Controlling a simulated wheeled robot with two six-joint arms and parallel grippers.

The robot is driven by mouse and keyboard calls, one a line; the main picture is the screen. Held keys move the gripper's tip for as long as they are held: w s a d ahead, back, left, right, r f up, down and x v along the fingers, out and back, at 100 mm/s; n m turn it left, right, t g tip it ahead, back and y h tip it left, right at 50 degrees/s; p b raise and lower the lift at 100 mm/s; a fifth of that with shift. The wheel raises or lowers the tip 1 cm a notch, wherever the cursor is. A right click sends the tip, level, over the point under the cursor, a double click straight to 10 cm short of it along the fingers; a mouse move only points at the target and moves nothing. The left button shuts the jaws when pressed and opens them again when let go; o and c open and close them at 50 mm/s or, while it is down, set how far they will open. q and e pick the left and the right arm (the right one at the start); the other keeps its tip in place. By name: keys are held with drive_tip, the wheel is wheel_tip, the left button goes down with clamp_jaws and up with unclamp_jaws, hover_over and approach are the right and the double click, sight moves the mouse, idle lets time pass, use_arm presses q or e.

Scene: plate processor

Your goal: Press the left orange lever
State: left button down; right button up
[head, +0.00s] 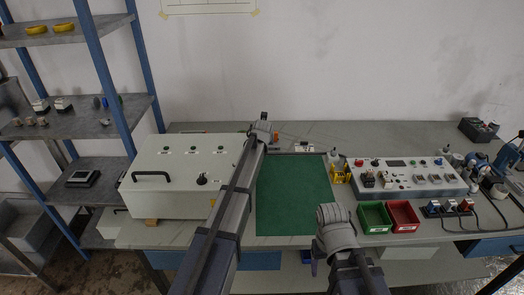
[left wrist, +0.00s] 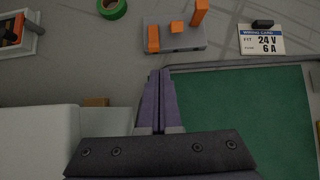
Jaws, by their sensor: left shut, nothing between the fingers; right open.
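A grey block (left wrist: 182,42) with orange parts lies ahead of my left gripper in the left wrist view. The left orange lever (left wrist: 153,38) stands at its left end. A short orange piece (left wrist: 177,27) is in the middle and a taller orange lever (left wrist: 200,11) is at the right end. My left gripper (left wrist: 160,75) is shut and empty, its fingertips just short of the block's near side in the picture; whether they touch it I cannot tell. In the head view the left arm mostly hides the block. My right gripper (head: 333,212) is open near the front table edge.
A green mat (head: 290,200) lies right of my left arm, with a white box (head: 165,195) to the left. A wiring card (left wrist: 262,42) and green tape roll (left wrist: 111,8) flank the block. A control panel (head: 415,178), green bin (head: 374,217) and red bin (head: 403,215) stand right.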

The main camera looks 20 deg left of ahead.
use_arm(q)
drive_tip(key=b+x, duration=0.4)
drive_tip(key=x, duration=0.3)
drive_tip(key=shift+w+f, duration=0.1)
